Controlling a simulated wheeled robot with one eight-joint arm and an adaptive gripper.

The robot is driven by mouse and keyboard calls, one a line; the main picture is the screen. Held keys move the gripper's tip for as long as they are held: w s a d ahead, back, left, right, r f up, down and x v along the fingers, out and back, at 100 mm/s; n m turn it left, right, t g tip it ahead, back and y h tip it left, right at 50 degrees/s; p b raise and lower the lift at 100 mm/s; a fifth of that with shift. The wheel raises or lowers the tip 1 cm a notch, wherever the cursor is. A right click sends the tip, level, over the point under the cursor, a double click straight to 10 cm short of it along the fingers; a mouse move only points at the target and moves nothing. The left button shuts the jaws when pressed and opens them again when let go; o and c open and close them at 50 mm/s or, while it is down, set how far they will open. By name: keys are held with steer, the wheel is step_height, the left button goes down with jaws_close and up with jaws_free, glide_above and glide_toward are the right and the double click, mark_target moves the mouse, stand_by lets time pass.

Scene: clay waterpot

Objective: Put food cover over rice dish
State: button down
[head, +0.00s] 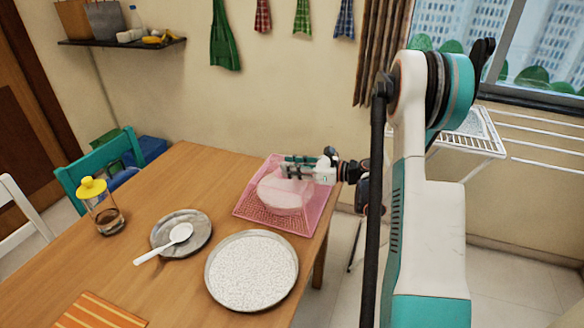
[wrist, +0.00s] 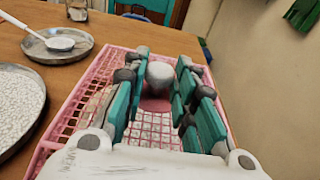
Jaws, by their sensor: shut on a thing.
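The rice dish (head: 251,270), a round metal plate covered with white grains, sits near the table's front right edge; part of it shows at the left of the wrist view (wrist: 18,100). The pink mesh food cover (head: 248,212), with a square rim and a domed middle, is at the table's far right, behind the rice dish and apart from it. It fills the middle of the wrist view (wrist: 72,122). My gripper (head: 290,171) is above the cover, shut on its pale round knob (wrist: 160,76), with a finger on each side (wrist: 158,84). The cover appears to rest on the table.
A metal plate (head: 160,238) with a white spoon (head: 181,233) lies left of the rice dish. A yellow-lidded jar (head: 101,206) stands at the table's left. An orange striped mat (head: 98,312) is at the front. A teal chair (head: 75,176) stands beyond the left edge.

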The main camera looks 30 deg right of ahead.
steer(key=shift+f, duration=0.4)
steer(key=c, duration=1.3)
jaws_free()
steer(key=shift+r, duration=0.5)
steer(key=p+v, duration=0.4)
steer(key=v, duration=0.8)
